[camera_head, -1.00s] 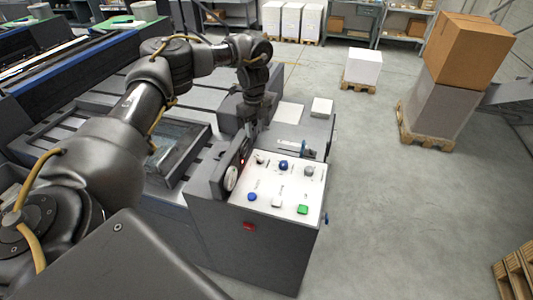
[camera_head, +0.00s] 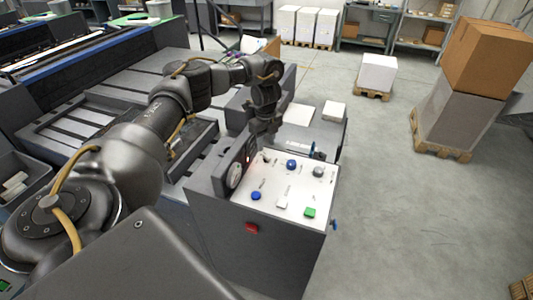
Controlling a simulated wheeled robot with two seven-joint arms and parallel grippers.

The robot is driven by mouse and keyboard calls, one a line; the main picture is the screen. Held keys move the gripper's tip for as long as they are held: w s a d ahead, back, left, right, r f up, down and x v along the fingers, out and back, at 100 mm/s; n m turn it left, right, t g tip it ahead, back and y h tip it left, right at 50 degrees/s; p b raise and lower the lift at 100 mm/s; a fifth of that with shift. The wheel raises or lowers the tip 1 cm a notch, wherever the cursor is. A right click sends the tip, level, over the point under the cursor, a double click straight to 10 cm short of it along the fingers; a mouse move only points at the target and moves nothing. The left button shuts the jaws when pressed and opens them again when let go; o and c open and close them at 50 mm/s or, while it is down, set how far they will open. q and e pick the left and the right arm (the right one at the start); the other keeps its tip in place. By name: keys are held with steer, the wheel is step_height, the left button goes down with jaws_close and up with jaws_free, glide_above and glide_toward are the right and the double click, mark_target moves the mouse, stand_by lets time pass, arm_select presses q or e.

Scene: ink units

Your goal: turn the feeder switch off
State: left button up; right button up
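The control unit has a white sloped panel (camera_head: 290,188) with several controls. A small dark switch (camera_head: 266,157) sits at its upper left, a blue knob (camera_head: 291,165) beside it and a grey knob (camera_head: 319,171) at right. Below are blue (camera_head: 256,195), white (camera_head: 282,203) and green (camera_head: 310,212) buttons. The labels are too small to read, so I cannot tell which control is the feeder switch. My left gripper (camera_head: 262,136) points down just behind the panel's upper left corner, apparently apart from it. Its fingertips are small and dark; their opening is unclear. My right gripper is out of view.
A round gauge (camera_head: 235,176) stands at the panel's left edge. A red switch (camera_head: 251,228) is on the unit's front and a blue handle (camera_head: 334,224) on its right side. Stacked boxes (camera_head: 487,55) on a pallet stand at right. The floor between is clear.

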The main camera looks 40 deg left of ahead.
mark_target(266, 155)
arm_select(q)
steer(key=shift+f+p, duration=0.4)
steer(key=shift+f, duration=2.2)
steer(key=shift+w, duration=0.1)
jaws_close()
